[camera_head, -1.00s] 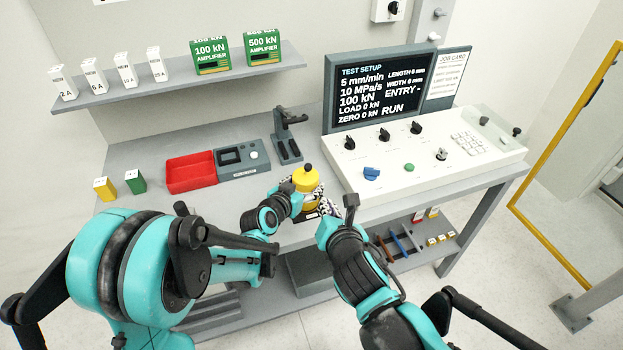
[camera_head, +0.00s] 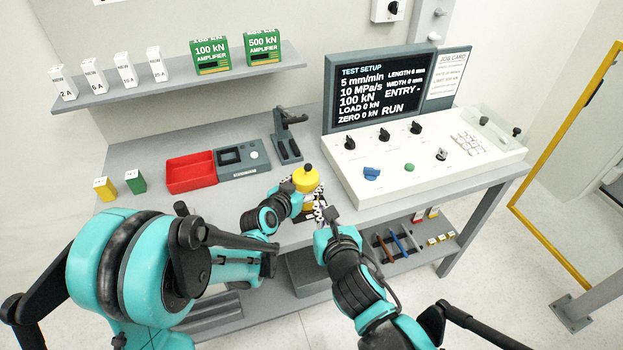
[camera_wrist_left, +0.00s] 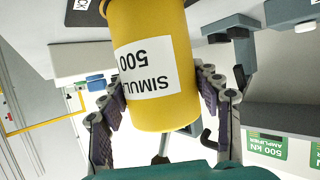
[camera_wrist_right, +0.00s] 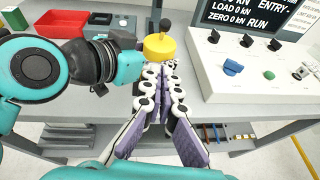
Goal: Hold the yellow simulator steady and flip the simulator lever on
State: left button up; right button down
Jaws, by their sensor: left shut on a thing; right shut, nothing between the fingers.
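The yellow simulator (camera_head: 306,182) stands upright near the front edge of the bench, with a black lever knob (camera_head: 308,167) on top. My left gripper (camera_head: 300,199) is shut around its body. In the left wrist view the fingers press both sides of the yellow cylinder (camera_wrist_left: 155,30), whose white label reads "SIMUL" and "500" upside down. My right gripper (camera_head: 319,207) is shut and empty, just in front and to the right of the simulator. In the right wrist view its closed fingertips (camera_wrist_right: 158,70) lie just below the yellow top (camera_wrist_right: 158,48); contact is unclear. The lever (camera_wrist_right: 165,27) stands up there.
The white control console (camera_head: 430,160) stands close on the right, with its screen (camera_head: 378,90) behind. A red tray (camera_head: 190,174), a grey device (camera_head: 243,160) and a black stand (camera_head: 287,140) lie behind to the left. A lower shelf holds tools.

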aim_at(306, 167)
jog(key=w, duration=0.3)
jog(key=w+a, duration=0.1)
jog(key=w, duration=0.3)
jog(key=w+a+f, duration=0.1)
jog(key=w, duration=0.2)
jog(key=shift+w, duration=0.4)
jog(key=shift+w+a+r, duration=0.1)
jog(key=shift+w+r, duration=0.4)
jog(key=shift+r, duration=0.15)
jog(key=shift+w+a+r, duration=0.25)
jog(key=shift+w+r, duration=0.25)
jog(key=shift+w, duration=0.25)
jog(key=shift+w+a+r, duration=0.25)
jog(key=shift+w+r, duration=0.2)
jog(key=shift+w, duration=0.25)
jog(key=shift+r, duration=0.1)
